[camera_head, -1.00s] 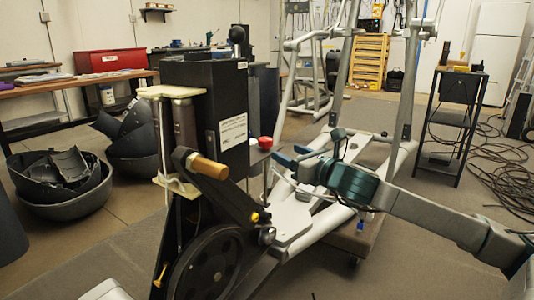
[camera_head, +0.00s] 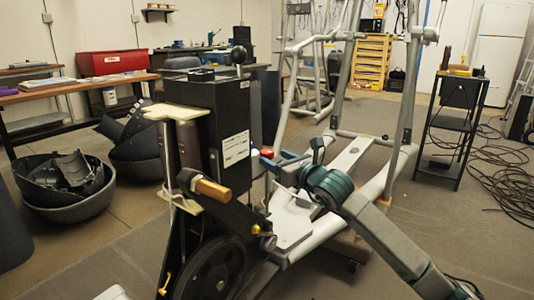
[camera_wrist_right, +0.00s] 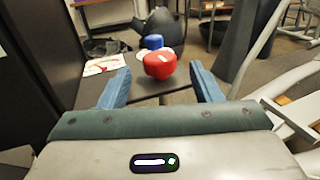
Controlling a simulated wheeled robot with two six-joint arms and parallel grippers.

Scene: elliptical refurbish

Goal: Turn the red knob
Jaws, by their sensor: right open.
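The red knob (camera_head: 267,152) is small in the head view, beside the black box of the elliptical machine (camera_head: 213,115). My left gripper is not in view.
A blue knob (camera_wrist_right: 152,42) stands just behind the red one. The machine's grey frame (camera_head: 340,170) runs close to my right arm. Cables (camera_head: 505,165) lie at the right.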

